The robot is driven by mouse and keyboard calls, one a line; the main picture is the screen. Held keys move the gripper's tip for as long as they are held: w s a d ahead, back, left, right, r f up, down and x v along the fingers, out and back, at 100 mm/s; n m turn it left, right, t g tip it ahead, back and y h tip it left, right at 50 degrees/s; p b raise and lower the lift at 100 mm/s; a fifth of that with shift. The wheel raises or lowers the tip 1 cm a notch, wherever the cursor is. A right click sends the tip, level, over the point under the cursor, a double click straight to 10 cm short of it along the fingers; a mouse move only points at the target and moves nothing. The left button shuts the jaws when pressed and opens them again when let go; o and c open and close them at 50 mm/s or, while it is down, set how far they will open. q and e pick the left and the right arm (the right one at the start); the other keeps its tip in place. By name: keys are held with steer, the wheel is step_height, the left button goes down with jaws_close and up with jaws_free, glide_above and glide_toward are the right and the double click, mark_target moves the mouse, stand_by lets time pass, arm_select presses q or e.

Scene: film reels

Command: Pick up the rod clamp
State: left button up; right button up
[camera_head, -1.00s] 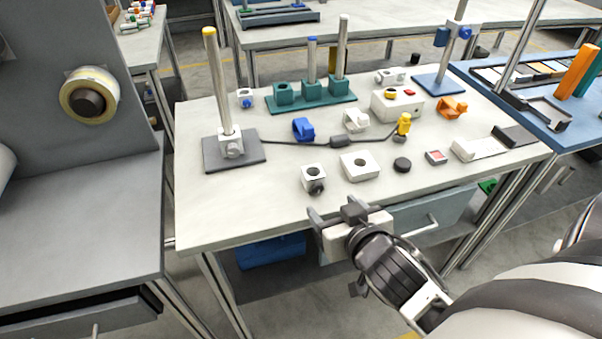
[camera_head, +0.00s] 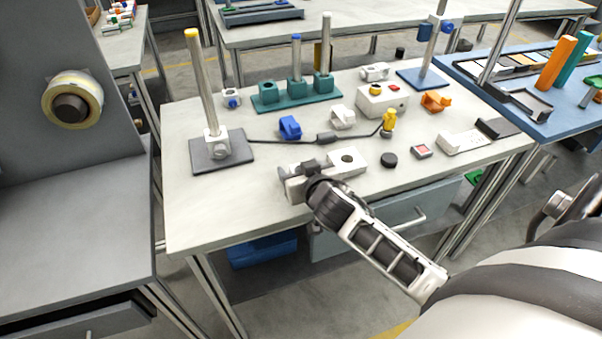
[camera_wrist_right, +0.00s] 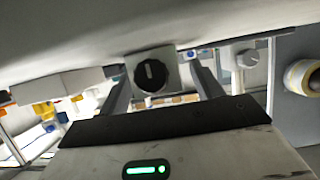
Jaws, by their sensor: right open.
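The rod clamp (camera_wrist_right: 152,72), a white block with a black knob, shows in the right wrist view between the two fingers of my right gripper (camera_wrist_right: 162,80). The fingers are open, one on each side of it, with a gap visible on the right. The clamp is at the table's front edge area. In the head view my right gripper (camera_head: 298,180) is low over the front of the table, and its body mostly hides the clamp. Whether the fingers touch the clamp cannot be told. My left gripper is not in view.
A white block with a hole (camera_head: 347,160) lies close to the right of my gripper. Behind are a blue clamp (camera_head: 290,127), a black cable, and a tall rod on a grey base (camera_head: 238,151). A black puck (camera_head: 389,160) lies further right. The front left tabletop is clear.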

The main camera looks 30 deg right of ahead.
steer(key=shift+w+d+f, duration=0.15)
steer(key=shift+w+f, duration=0.2)
steer(key=shift+w, duration=0.3)
steer(key=c, duration=1.2)
steer(key=shift+o, duration=0.2)
steer(key=shift+r, duration=0.15)
